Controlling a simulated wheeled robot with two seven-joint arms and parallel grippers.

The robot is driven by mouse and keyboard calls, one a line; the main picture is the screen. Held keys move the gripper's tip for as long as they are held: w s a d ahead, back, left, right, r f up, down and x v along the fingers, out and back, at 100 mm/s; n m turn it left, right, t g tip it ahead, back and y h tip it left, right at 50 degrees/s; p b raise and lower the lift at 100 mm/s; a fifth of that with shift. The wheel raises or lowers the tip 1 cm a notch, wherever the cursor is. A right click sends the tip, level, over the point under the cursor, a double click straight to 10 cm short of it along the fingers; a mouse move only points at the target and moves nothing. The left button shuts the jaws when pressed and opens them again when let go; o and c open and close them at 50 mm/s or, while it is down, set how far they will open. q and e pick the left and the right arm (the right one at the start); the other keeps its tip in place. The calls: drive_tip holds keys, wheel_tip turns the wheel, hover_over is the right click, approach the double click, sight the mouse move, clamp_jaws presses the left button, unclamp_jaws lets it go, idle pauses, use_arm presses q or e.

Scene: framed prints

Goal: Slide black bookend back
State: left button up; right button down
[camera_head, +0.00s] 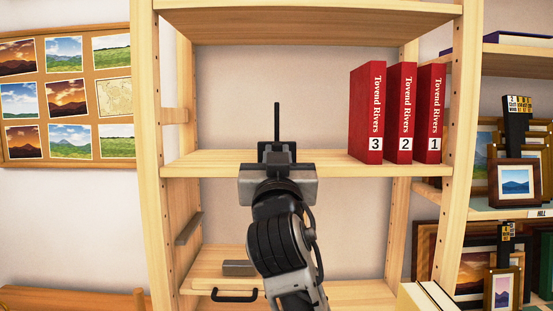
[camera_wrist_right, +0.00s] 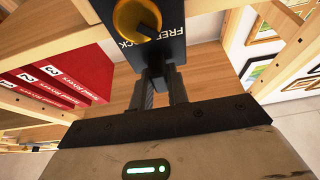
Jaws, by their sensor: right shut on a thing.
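The black bookend (camera_head: 277,122) shows edge-on as a thin dark upright on the wooden shelf (camera_head: 215,163), left of the books. In the right wrist view the bookend (camera_wrist_right: 168,50) is a black plate with light lettering and a round gold-coloured piece. My right gripper (camera_head: 277,148) reaches in from the front, and its fingers (camera_wrist_right: 161,85) are shut on the bookend's near edge. The gripper hides the bookend's lower part in the head view. My left gripper is out of view.
Three red books, numbered 3 (camera_head: 367,115), 2 (camera_head: 401,115) and 1 (camera_head: 431,115), stand upright at the shelf's right. Bare shelf lies between them and the bookend. Wooden posts (camera_head: 147,120) frame the bay. Framed prints (camera_head: 515,182) stand on the unit to the right.

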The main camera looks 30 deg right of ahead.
drive_tip(key=shift+w+a, duration=0.2)
drive_tip(key=shift+a, duration=0.15)
drive_tip(key=c, duration=1.4)
unclamp_jaws()
drive_tip(key=shift+o, duration=0.2)
